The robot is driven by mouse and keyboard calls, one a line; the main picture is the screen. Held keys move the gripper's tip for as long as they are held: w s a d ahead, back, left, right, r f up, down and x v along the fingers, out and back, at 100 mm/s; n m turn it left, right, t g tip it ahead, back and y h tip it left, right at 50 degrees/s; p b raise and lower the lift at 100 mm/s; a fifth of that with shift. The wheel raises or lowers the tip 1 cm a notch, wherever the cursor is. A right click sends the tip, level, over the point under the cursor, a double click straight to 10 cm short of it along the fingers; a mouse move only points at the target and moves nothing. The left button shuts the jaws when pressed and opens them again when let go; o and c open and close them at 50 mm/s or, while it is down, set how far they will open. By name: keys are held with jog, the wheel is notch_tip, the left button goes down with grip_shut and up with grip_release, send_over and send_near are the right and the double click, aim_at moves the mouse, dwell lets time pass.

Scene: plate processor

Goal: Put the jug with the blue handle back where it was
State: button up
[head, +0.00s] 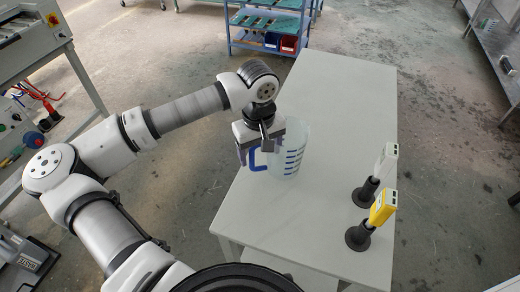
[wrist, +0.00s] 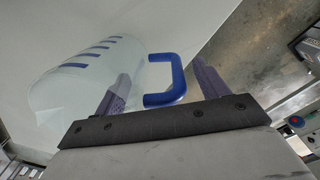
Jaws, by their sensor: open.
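The jug (head: 290,152) is clear, with blue marks on its side and a blue handle (head: 257,158). It stands upright on the white table (head: 335,110), near the left edge. My gripper (head: 254,150) is at the handle side of the jug. In the wrist view, the blue handle (wrist: 166,80) lies between the two purple fingers of my gripper (wrist: 160,88), with gaps on both sides. The fingers are open. The jug body (wrist: 85,75) is to the left, beyond the left finger. The jug's far side is hidden.
A yellow-headed device (head: 382,207) and a white-headed device (head: 386,158) stand in black holders at the table's right edge. A blue shelf cart (head: 268,48) is behind the table. The far half of the table top is clear.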

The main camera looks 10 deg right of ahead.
notch_tip(320, 180, up, 12)
jog(key=b, duration=0.2)
jog(key=shift+a+r+b, duration=0.15)
jog(key=shift+b, duration=0.2)
